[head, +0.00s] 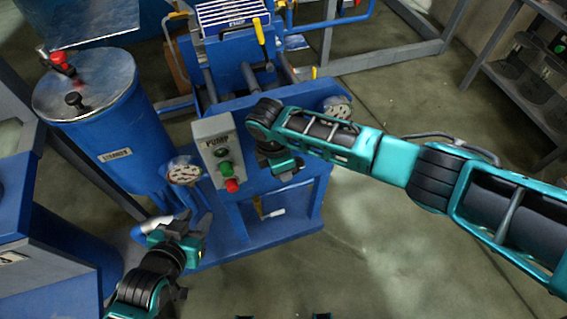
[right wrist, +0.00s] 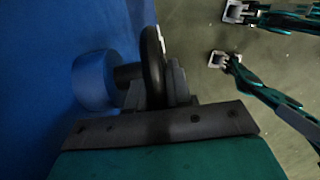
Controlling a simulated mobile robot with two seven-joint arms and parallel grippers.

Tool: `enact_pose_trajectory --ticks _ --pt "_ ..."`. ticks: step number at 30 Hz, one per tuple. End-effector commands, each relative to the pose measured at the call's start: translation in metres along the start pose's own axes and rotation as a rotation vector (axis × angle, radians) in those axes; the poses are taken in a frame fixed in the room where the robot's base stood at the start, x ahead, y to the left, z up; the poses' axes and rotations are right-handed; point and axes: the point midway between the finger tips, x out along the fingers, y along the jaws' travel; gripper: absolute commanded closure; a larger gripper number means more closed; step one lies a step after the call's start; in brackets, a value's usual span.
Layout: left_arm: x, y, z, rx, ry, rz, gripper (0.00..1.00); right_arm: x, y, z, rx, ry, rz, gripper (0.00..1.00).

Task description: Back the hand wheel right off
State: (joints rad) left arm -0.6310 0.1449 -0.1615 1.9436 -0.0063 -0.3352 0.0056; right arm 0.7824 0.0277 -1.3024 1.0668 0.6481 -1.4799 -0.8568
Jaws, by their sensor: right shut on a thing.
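The hand wheel (right wrist: 153,65) is a black ring seen nearly edge-on in the right wrist view. Its short dark shaft runs to a round blue boss (right wrist: 97,80) on a blue wall. My right gripper (right wrist: 178,85) is shut on the wheel's rim; one dark finger shows beside it. In the head view my right gripper (head: 285,168) is at the blue pump stand, just right of the grey PUMP box (head: 217,150), and the wheel is hidden there. My left gripper (head: 190,222) looks open and empty, low in front of the stand, near a shiny metal pipe end (head: 152,228).
A blue tank (head: 115,130) with a metal lid and red knob stands at the left. Round gauges (head: 184,173) flank the PUMP box with its green and red buttons. Grey shelves (head: 520,80) stand at the far right. The floor (head: 370,250) at the lower right is clear.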

Motion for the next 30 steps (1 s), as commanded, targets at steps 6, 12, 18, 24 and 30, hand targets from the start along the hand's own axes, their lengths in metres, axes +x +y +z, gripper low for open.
enact_pose_trajectory --ticks 6,12,18,24,30 --pt "-0.0007 0.0009 -0.0036 0.000 0.002 0.002 0.63 -0.0004 0.0003 -0.0003 0.000 -0.056 0.000 1.00" --pt "0.0011 0.0005 -0.0072 0.000 0.009 0.001 0.63 0.0000 0.0004 -0.0003 0.000 -0.067 0.001 1.00" --pt "0.0016 0.0005 -0.0073 0.000 0.009 0.001 0.63 0.0001 0.0004 -0.0003 0.000 -0.066 0.001 1.00" --pt "0.0015 0.0005 -0.0064 -0.001 0.008 0.001 0.63 0.0003 0.0003 -0.0004 0.000 -0.065 0.000 0.66" --pt "0.0006 0.0008 -0.0041 -0.001 0.003 0.001 0.63 0.0006 0.0002 -0.0003 0.000 -0.065 0.000 0.60"
